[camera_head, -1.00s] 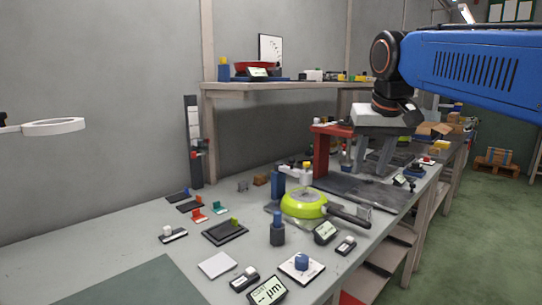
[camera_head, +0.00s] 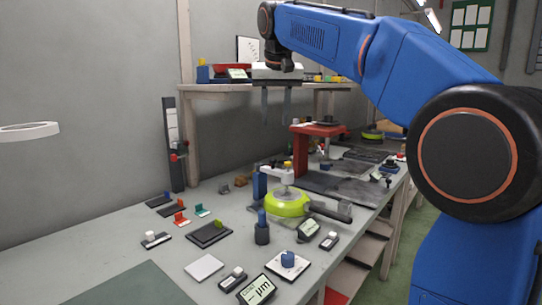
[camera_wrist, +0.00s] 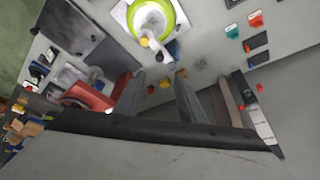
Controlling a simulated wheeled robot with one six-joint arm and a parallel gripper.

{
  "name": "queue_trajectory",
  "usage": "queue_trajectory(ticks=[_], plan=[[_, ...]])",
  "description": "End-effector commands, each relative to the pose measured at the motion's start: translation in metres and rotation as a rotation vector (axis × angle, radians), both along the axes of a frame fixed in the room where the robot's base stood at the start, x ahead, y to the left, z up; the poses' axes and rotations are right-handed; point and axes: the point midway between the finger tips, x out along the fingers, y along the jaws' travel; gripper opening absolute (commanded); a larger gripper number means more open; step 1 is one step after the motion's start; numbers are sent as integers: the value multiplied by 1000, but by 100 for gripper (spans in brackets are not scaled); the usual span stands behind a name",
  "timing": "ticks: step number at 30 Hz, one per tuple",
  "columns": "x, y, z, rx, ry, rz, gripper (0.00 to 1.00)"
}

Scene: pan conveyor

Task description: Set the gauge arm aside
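The gauge arm (camera_head: 262,183) has a blue post and a white arm with a yellow top; it stands over the lime-green pan (camera_head: 285,208) on the bench. In the wrist view the gauge arm's blue post (camera_wrist: 173,50) and the pan (camera_wrist: 170,22) show at the top, ahead of the fingers. My gripper (camera_head: 276,120) hangs above and behind the pan, fingers pointing down, clear of the gauge arm. In the wrist view my gripper (camera_wrist: 160,82) has its two grey fingers spread, with nothing held between them.
A red stand (camera_head: 318,130) is behind the pan on the right. A shelf (camera_head: 225,90) runs along the wall near my gripper. A dark blue-topped cylinder (camera_head: 262,232), small displays and a white square plate (camera_head: 204,267) lie in front. Bare bench lies at left.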

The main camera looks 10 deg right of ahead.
Motion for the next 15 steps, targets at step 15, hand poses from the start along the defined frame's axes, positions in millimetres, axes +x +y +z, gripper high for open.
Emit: queue_trajectory(ticks=[15], plan=[[35, -6, -87, -1, 3, 1, 37]])
